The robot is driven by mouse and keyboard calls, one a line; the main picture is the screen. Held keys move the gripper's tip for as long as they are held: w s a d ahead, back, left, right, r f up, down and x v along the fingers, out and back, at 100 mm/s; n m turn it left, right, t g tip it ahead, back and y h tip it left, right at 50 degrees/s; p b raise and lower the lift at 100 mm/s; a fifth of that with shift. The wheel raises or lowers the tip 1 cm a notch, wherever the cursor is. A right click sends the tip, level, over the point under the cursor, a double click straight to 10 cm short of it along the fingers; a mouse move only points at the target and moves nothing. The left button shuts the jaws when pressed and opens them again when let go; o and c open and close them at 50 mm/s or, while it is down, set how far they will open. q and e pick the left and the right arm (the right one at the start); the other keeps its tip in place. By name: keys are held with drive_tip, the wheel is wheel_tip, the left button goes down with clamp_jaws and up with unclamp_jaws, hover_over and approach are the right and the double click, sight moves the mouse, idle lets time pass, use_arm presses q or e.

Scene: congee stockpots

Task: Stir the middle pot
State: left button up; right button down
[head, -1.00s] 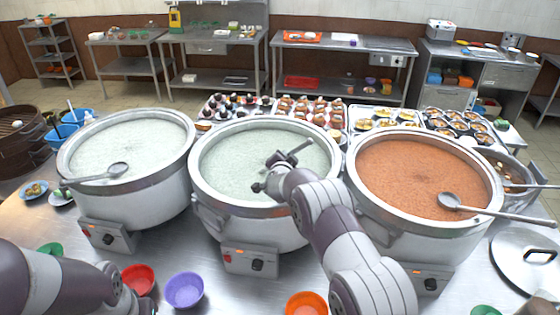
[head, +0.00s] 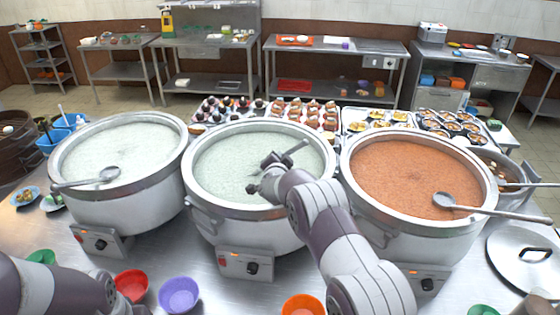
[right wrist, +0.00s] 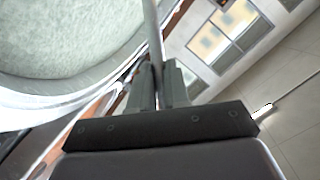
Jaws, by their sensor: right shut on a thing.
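The middle pot (head: 228,218) is a wide white-grey pot of pale congee (head: 225,165), between another pale pot and an orange-brown one. My right gripper (head: 268,172) reaches over its near right side. It is shut on a grey rod-like ladle handle (head: 296,148) that slants up to the right. The ladle's lower end is hidden, so I cannot tell how deep it sits. In the right wrist view the handle (right wrist: 152,35) runs up from between the closed fingers (right wrist: 157,90). My left arm is at the lower left; its jaws cannot be made out.
The left pot (head: 125,205) and the right pot (head: 415,235) each have a ladle resting across the rim. Red (head: 131,284), purple (head: 179,294) and orange (head: 304,306) bowls stand in front. A lid (head: 525,262) lies at right. Food trays fill the space behind.

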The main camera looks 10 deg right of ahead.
drive_tip(key=shift+r, duration=0.15)
wheel_tip(320, 180, up, 16)
drive_tip(key=p, duration=1.1)
drive_tip(key=shift+f, duration=0.2)
drive_tip(key=shift+m+t+b, duration=0.8)
drive_tip(key=shift+b, duration=3.65)
